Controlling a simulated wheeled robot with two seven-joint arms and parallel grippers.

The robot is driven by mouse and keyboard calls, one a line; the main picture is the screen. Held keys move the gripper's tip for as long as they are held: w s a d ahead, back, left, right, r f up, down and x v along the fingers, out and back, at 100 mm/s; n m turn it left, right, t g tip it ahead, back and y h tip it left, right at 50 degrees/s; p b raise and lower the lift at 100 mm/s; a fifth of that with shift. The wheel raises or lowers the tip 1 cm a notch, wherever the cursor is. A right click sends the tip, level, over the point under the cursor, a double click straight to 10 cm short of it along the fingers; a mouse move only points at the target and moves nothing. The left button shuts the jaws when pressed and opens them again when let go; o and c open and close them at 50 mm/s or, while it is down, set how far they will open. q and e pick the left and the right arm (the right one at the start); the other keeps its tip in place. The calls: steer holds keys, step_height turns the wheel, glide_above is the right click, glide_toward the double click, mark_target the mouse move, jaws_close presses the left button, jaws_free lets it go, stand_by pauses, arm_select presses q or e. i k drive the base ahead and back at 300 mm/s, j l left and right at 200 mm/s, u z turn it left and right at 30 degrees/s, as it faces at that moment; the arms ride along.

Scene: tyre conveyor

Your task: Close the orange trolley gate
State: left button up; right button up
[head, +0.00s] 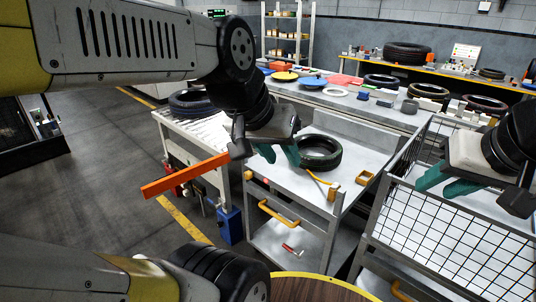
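The orange gate (185,176) is a long flat bar. It sticks out to the left of the grey trolley (290,186), swung away from its front. Its right end meets my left gripper's dark housing in the picture; I cannot tell if they touch. My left gripper (280,154) hangs over the trolley's back left part with its green fingers apart and nothing visible between them. A black tyre (319,153) lies on the trolley top just right of it. My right gripper (447,182) is over the mesh-sided trolley, its green fingers slightly apart and empty.
The mesh-sided trolley (446,234) stands close on the right. A white cart (198,137) with a tyre is behind the gate. A yellow handle (279,214) juts from the grey trolley. A round table (316,289) is at the bottom.

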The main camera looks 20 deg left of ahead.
mark_target(159, 185)
steer(key=j+z, duration=0.85)
steer(key=k+j+z, duration=0.1)
steer(key=j+z, duration=0.2)
steer(key=z, duration=0.15)
steer(key=k+j, duration=0.15)
steer(key=j, duration=0.25)
steer(key=k+j, duration=0.15)
steer(key=j, duration=0.25)
steer(key=k+j, duration=0.15)
steer(key=j, duration=0.2)
steer(key=k+j, duration=0.15)
steer(key=j, duration=0.25)
steer(key=k+j, duration=0.1)
steer(key=j, duration=0.3)
steer(key=k+j, duration=0.15)
steer(key=j, duration=0.25)
steer(key=k+j, duration=0.15)
steer(key=j, duration=0.25)
steer(key=k+j, duration=0.55)
steer(key=k, duration=0.3)
